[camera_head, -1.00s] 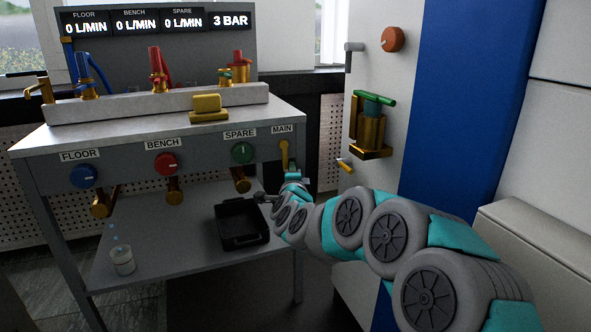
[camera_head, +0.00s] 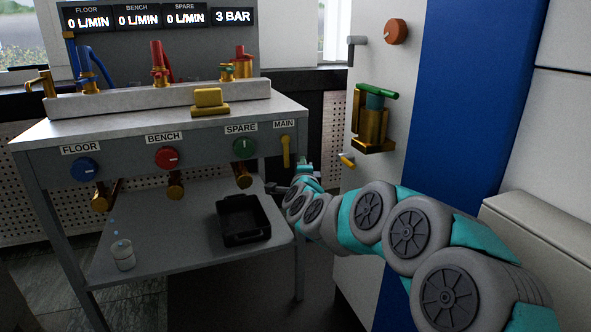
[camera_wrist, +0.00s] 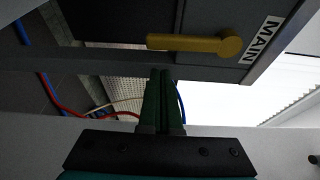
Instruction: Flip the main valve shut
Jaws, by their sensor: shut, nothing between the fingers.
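The main valve is a yellow lever (camera_head: 285,152) under the MAIN label on the front panel of the bench. It hangs straight down from its pivot. In the wrist view the lever (camera_wrist: 190,43) lies across the upper picture, its pivot at the right beside the MAIN label (camera_wrist: 262,40). My gripper (camera_wrist: 162,76) is shut and empty. Its green fingertips are just below the lever's free end in the wrist view, with no clear contact. In the head view my gripper (camera_head: 275,188) is small and dark, low beside the lever and partly hard to make out.
Blue (camera_head: 84,169), red (camera_head: 167,158) and green (camera_head: 244,147) knobs line the panel to the left. A black tray (camera_head: 242,235) and a cup (camera_head: 122,255) stand on the lower shelf. A white cabinet (camera_head: 375,225) with a brass fitting (camera_head: 373,132) stands right of the bench.

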